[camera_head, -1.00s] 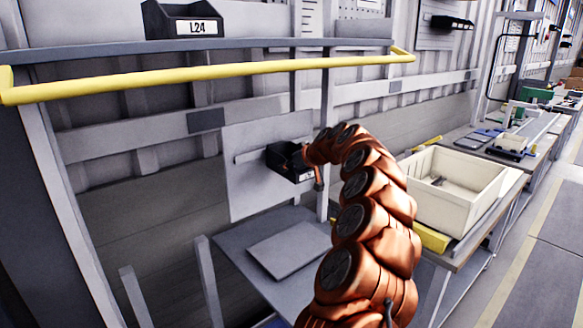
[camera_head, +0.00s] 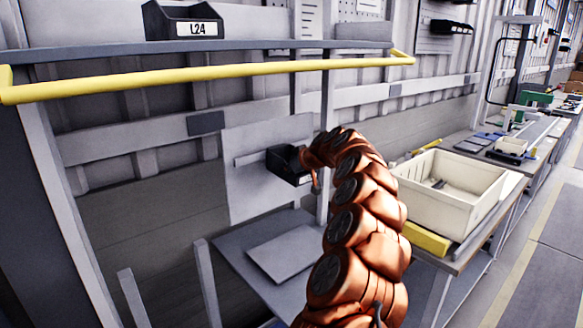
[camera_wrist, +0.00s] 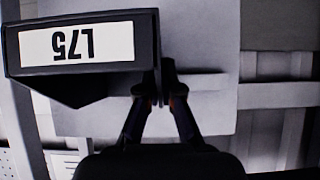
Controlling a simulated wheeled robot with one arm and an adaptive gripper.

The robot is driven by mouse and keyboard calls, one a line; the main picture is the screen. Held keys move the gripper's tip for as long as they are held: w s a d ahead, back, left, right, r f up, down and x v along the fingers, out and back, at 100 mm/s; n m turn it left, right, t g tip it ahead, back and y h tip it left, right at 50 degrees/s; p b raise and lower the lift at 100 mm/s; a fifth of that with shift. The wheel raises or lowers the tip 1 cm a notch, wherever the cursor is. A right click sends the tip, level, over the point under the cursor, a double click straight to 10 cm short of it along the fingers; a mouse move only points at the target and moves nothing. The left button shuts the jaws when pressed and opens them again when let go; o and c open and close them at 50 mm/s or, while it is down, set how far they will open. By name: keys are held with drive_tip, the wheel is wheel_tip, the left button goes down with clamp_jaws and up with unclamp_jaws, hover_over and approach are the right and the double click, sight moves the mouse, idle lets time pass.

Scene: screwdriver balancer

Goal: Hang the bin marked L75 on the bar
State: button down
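The dark bin marked L75 (camera_head: 285,166) is in front of the pale upright panel (camera_head: 240,195) in the head view. In the wrist view its label, L75 (camera_wrist: 76,43), reads upside down. A narrow pale bar (camera_head: 250,158) runs across the panel at about the bin's height; it also shows in the wrist view (camera_wrist: 207,82). My gripper (camera_wrist: 161,88) is shut on the bin's side wall edge, its fingertips close together on either side of it. The bin's back is hidden, so I cannot tell whether it touches or hooks onto the bar.
A yellow rail (camera_head: 200,78) crosses above the panel. A bin marked L24 (camera_head: 183,22) sits on the upper ledge. A cream crate (camera_head: 455,205) stands on the bench at right. A grey plate (camera_head: 285,252) lies on the table below the panel.

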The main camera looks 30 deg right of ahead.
drive_tip(key=shift+r, duration=0.15)
idle(0.3)
drive_tip(key=shift+w+d+r, duration=0.1)
drive_tip(key=shift+w+r, duration=0.05)
drive_tip(key=shift+r, duration=1.65)
drive_tip(key=shift+s+f+b, duration=0.2)
drive_tip(key=shift+s+b, duration=0.1)
drive_tip(key=shift+b, duration=0.45)
drive_tip(key=shift+s+d+f+b, duration=0.1)
drive_tip(key=shift+s+f+b, duration=0.05)
drive_tip(key=shift+s+b, duration=0.4)
drive_tip(key=shift+s+d+f+b, duration=0.1)
drive_tip(key=shift+s+b, duration=0.3)
drive_tip(key=shift+s, duration=0.1)
drive_tip(key=s+b, duration=0.1)
drive_tip(key=s, duration=0.1)
drive_tip(key=s+b, duration=0.3)
drive_tip(key=s, duration=0.1)
drive_tip(key=shift+s+d+f+b, duration=0.2)
drive_tip(key=shift+d+f+b, duration=0.1)
drive_tip(key=shift+b, duration=0.1)
drive_tip(key=shift+s+d+b, duration=0.15)
drive_tip(key=shift+s+b, duration=0.35)
drive_tip(key=shift+s, duration=0.3)
drive_tip(key=shift+s+d+b, duration=0.1)
drive_tip(key=shift+s+b, duration=0.35)
drive_tip(key=shift+s, duration=0.3)
drive_tip(key=shift+a, duration=0.1)
